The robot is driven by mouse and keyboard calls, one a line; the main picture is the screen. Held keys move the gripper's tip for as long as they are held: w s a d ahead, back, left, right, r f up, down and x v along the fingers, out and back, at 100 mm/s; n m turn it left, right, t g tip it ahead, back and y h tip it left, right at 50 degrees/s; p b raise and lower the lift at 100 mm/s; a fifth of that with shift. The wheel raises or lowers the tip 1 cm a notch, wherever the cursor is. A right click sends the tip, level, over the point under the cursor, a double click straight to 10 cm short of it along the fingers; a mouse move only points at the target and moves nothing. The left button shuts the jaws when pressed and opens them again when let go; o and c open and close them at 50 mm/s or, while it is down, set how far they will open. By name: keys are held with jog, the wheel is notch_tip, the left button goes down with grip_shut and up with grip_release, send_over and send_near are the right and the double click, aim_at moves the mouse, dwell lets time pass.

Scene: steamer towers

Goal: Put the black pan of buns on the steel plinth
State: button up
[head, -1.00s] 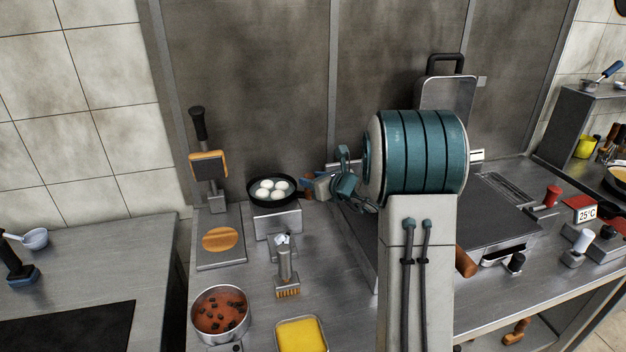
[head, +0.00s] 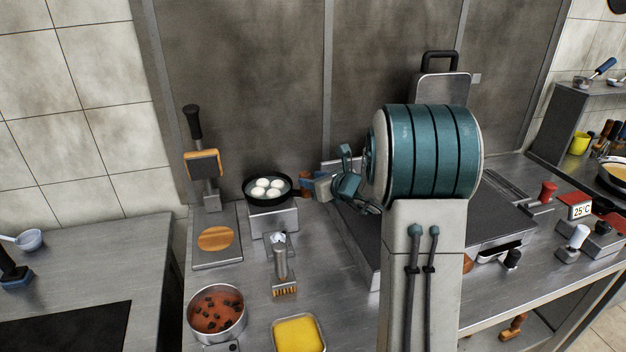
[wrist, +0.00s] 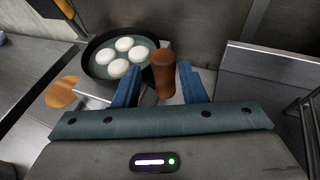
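The black pan (head: 251,199) holds several white buns (head: 268,187) and sits level on top of the steel plinth (head: 275,221), towards the back of the counter. In the wrist view the pan (wrist: 92,67) is at upper left, with its brown handle (wrist: 163,76) pointing towards me. My gripper (wrist: 162,88) has its two blue fingers on either side of the handle, with a gap showing on each side. In the head view my gripper (head: 309,183) is right of the pan at handle height; the fingertips are small and partly hidden there.
A board with a round wooden disc (head: 215,239) and an upright press lie left of the plinth. A brush-like tool (head: 281,265), a pot of red sauce (head: 216,313) and a yellow tray (head: 298,335) stand in front. A dark griddle (head: 490,213) is to the right.

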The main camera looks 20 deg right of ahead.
jog(key=shift+a+v, duration=0.25)
jog(key=shift+v, duration=1)
jog(key=shift+s+r, duration=0.1)
jog(key=shift+s, duration=0.15)
jog(key=o, duration=0.5)
jog(key=shift+o, duration=0.2)
jog(key=shift+d, duration=0.1)
jog(key=v, duration=1.3)
jog(key=shift+s+b, duration=0.35)
jog(key=shift+b, duration=0.05)
jog(key=shift+d+r, duration=0.1)
jog(key=shift+d, duration=0.05)
